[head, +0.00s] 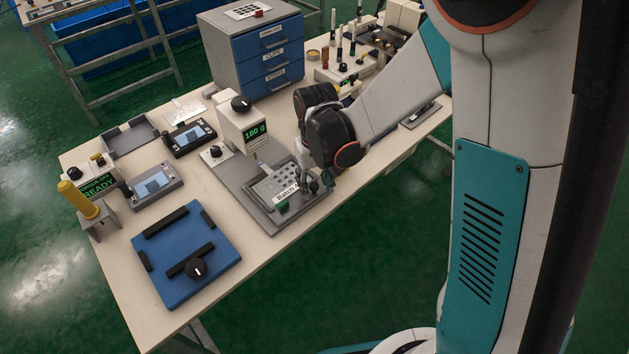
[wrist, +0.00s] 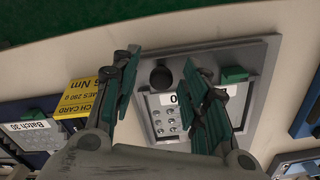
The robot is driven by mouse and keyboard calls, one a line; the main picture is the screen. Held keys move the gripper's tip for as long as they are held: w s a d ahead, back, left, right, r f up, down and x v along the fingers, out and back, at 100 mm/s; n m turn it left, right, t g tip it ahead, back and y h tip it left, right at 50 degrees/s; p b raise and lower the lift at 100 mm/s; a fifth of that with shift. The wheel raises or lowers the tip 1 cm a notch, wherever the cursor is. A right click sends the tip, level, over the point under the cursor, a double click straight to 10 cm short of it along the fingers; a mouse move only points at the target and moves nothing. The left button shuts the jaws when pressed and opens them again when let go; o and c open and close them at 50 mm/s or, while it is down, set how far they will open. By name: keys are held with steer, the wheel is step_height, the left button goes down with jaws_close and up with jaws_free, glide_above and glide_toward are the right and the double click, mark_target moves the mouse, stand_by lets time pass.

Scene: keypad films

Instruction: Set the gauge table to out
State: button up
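The gauge table appears to be the grey plate (head: 277,223) on the long grey base, below a white gauge head (head: 240,127) reading 180 g. A pale keypad film (head: 275,186) with round buttons and a "Batch" label lies on it. The plate also shows in the wrist view (wrist: 262,58), with a green block (wrist: 235,74) and a dark round knob (wrist: 161,76). My gripper (head: 320,183) is at the plate's right end. In the wrist view its fingers (wrist: 160,70) are spread apart, with the knob showing between them. Whether they touch it is unclear. The head view hides the knob.
A blue fixture (head: 220,262) with black bars lies at the front left. Two small display units (head: 155,183) and a yellow-handled tool (head: 78,200) stand left. A blue drawer cabinet (head: 265,62) stands behind. A yellow card (wrist: 80,98) shows beside my fingers.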

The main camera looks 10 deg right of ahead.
step_height(320, 180, up, 12)
stand_by(0.7)
steer(key=shift+w, duration=0.1)
steer(key=s+d+r+m+t, duration=0.1)
steer(key=s+d+r+t, duration=0.2)
steer(key=s+d, duration=0.3)
steer(key=s+d+r+m+t, duration=0.1)
steer(key=s+d+r+t, duration=0.3)
steer(key=s, duration=0.5)
steer(key=shift+d+r, duration=0.85)
steer(key=shift+d, duration=0.25)
